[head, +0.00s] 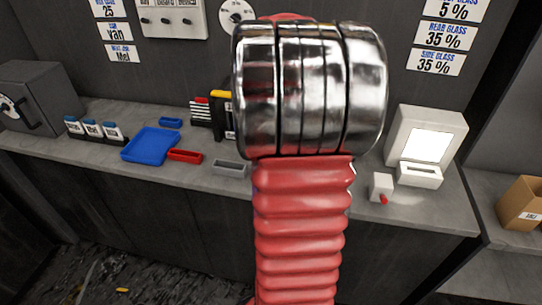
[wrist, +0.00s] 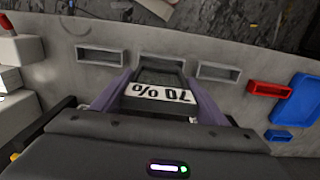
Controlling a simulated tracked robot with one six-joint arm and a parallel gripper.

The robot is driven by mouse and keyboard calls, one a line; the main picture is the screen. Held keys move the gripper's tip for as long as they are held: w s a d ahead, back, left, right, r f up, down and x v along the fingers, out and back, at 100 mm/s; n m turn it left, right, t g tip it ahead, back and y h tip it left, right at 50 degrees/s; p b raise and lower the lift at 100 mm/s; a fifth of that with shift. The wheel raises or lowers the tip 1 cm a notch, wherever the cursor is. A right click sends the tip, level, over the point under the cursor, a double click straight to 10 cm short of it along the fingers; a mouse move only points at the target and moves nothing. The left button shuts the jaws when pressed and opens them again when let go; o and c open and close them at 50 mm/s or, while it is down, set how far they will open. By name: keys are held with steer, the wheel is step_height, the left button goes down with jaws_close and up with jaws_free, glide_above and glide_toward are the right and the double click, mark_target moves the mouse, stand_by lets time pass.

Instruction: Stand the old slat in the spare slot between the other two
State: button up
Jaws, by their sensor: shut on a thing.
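My gripper (wrist: 158,88) has purple fingers and is shut on a dark slat (wrist: 162,78) with a white label reading "70 %", upside down in the wrist view. Three grey slotted holders stand in a row on the bench there: the left one (wrist: 98,56), the middle one (wrist: 161,60) and the right one (wrist: 218,72). The held slat is in line with the middle holder and covers part of it. I cannot tell whether its lower edge is in the slot. In the head view my arm hides the gripper and slat; one grey holder (head: 231,168) shows beside it.
A red tray (head: 185,156) and a blue tray (head: 150,146) lie left on the bench. A black rack (head: 227,118) stands behind. At right are a white device with a lit screen (head: 427,145) and a small white box with a red knob (head: 381,185). The bench's front edge is close.

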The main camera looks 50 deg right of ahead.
steer(key=shift+f, duration=1.85)
steer(key=shift+f, duration=0.1)
steer(key=o, duration=1.1)
step_height(320, 180, up, 12)
steer(key=shift+r, duration=0.15)
